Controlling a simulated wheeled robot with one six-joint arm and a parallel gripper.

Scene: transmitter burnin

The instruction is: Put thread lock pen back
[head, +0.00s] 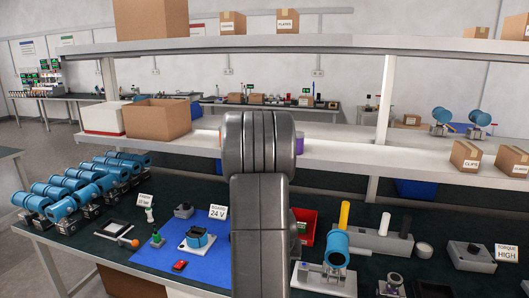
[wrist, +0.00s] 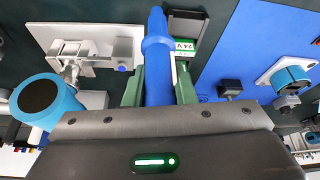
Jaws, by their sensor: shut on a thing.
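My gripper (wrist: 160,85) has green fingers, shut on a blue pen-like cylinder, which I take for the thread lock pen (wrist: 156,55). The pen passes between the fingers and its far end points to the top of the wrist view. In the head view my arm hides the gripper and the pen. A grey block (head: 383,243) on the bench holds upright yellow (head: 344,214) and white (head: 384,224) pens. Whether the block has a free hole cannot be told.
A blue transmitter on a stand (head: 336,248) stands just right of my arm; a blue mat (head: 170,262) lies left. A red bin (head: 303,224) is partly hidden. Several blue transmitters (head: 62,211) line the far left. A shelf (head: 330,152) runs above the bench's back.

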